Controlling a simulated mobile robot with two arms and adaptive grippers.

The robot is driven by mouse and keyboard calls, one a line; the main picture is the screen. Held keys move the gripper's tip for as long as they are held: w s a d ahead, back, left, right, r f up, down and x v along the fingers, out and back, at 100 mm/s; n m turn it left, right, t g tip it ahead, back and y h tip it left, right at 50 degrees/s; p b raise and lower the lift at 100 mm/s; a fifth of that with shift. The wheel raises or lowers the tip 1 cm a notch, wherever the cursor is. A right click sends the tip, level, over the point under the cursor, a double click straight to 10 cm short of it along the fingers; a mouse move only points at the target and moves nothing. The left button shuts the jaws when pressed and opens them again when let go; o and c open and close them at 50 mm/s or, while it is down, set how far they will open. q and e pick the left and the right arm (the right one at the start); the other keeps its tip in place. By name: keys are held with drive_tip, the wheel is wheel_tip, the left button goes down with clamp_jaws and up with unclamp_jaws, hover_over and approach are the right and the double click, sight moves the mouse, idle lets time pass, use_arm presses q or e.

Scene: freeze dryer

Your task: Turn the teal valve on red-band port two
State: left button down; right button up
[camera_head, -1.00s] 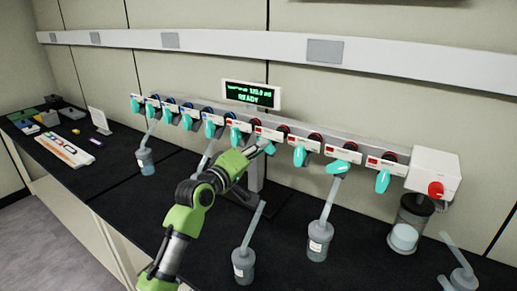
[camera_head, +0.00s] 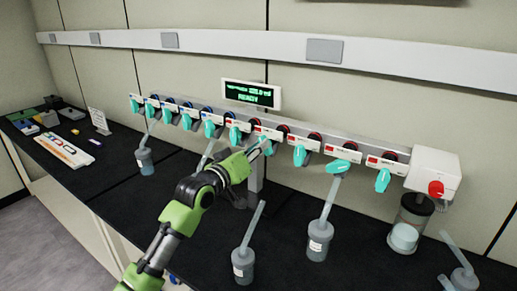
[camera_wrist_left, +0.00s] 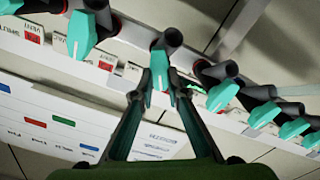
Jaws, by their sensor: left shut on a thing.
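My left gripper (camera_head: 257,151) is at the manifold, at the second red-band port (camera_head: 268,132) counted from the left. In the left wrist view the fingers (camera_wrist_left: 161,82) close on the sides of a teal valve handle (camera_wrist_left: 160,66) on a dark stem. In the head view that teal valve (camera_head: 267,147) is small and partly covered by the gripper. Other teal valves hang on both sides, one left (camera_head: 235,137) and one right (camera_head: 299,156). My right gripper is not in view.
A display (camera_head: 250,95) reading READY stands above the manifold rail. Flasks stand on the dark bench (camera_head: 185,235), one (camera_head: 243,265) near my arm and another (camera_head: 319,242) farther right. A white box with a red knob (camera_head: 435,188) ends the rail at the right.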

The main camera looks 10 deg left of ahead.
use_arm(q)
drive_tip(key=m, duration=0.5)
drive_tip(key=shift+d+m, duration=0.1)
drive_tip(key=shift+m, duration=0.3)
idle(0.4)
drive_tip(key=c, duration=2)
unclamp_jaws()
drive_tip(key=v, duration=1.2)
